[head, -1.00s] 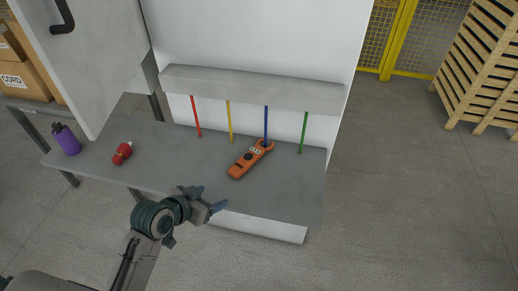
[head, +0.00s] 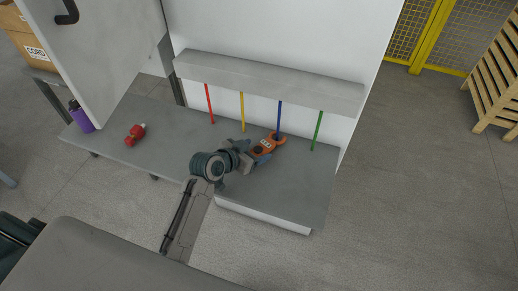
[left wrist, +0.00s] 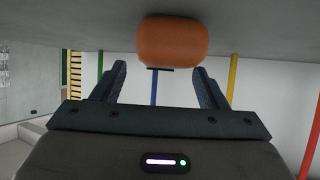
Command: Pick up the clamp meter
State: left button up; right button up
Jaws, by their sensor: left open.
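The orange clamp meter (head: 267,145) lies on the grey bench, its jaw end at the foot of the blue rod (head: 280,117); I cannot tell if the jaw goes around the rod. My left gripper (head: 253,160) is open at the near end of the meter and hides part of its body in the head view. Contact is not visible. My right gripper is out of view.
The grey bench (head: 180,140) carries a red object (head: 135,134) and a purple bottle (head: 82,120) at the left. Red (head: 209,103), yellow (head: 242,111) and green (head: 317,130) rods hang beneath a grey ledge (head: 270,80). Bench right of the meter is clear.

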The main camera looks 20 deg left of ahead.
aim_at(262, 149)
pick_arm(q)
jog(key=shift+x, duration=1.3)
jog(key=c, duration=1.2)
jog(key=shift+c, duration=0.6)
jog(key=shift+r, duration=0.15)
